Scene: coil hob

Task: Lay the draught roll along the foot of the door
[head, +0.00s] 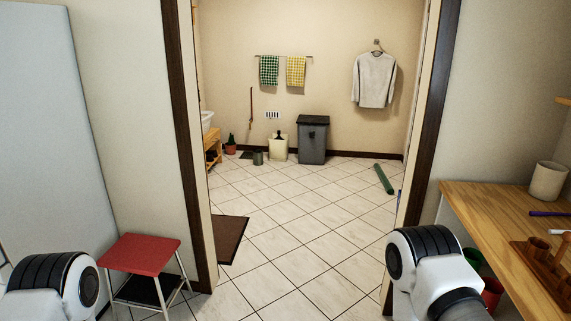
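A long green roll (384,179), which looks like the draught roll, lies on the tiled floor beyond the doorway, near the right wall. It lies at a slant and touches nothing that I can see. The open doorway has a dark brown frame (180,130). No door leaf shows clearly in it. A sliver of something blue shows at the right jamb, too narrow to tell what it is. Parts of both my arms show at the bottom left and bottom right. Neither gripper is in view.
A red-topped stool (140,254) stands left of the doorway, and a wooden worktop (500,215) runs along the right. A brown mat (230,238) lies just inside on the left. A grey bin (313,142) stands at the back wall. The floor's middle is clear.

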